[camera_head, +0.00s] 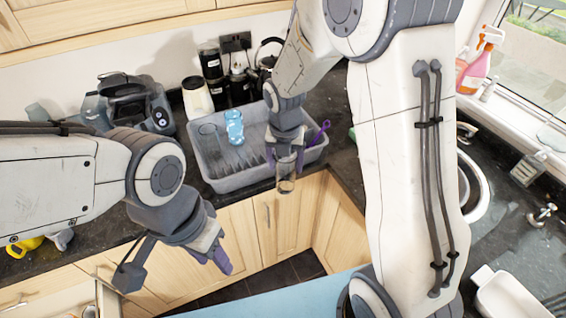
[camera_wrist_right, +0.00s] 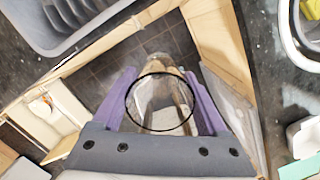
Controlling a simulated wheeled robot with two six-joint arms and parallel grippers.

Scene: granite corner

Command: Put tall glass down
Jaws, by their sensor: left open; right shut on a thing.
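The tall glass (camera_head: 286,172) is clear and held in my right gripper (camera_head: 285,158), in front of the grey dish rack's near edge and above the floor. In the right wrist view the glass (camera_wrist_right: 160,100) sits between the two purple fingers of my right gripper (camera_wrist_right: 163,100), with its dark round rim towards the camera. My left gripper (camera_head: 180,268) is open and empty, low in front of the cabinets at the left.
A sink (camera_head: 475,185) is at the right.

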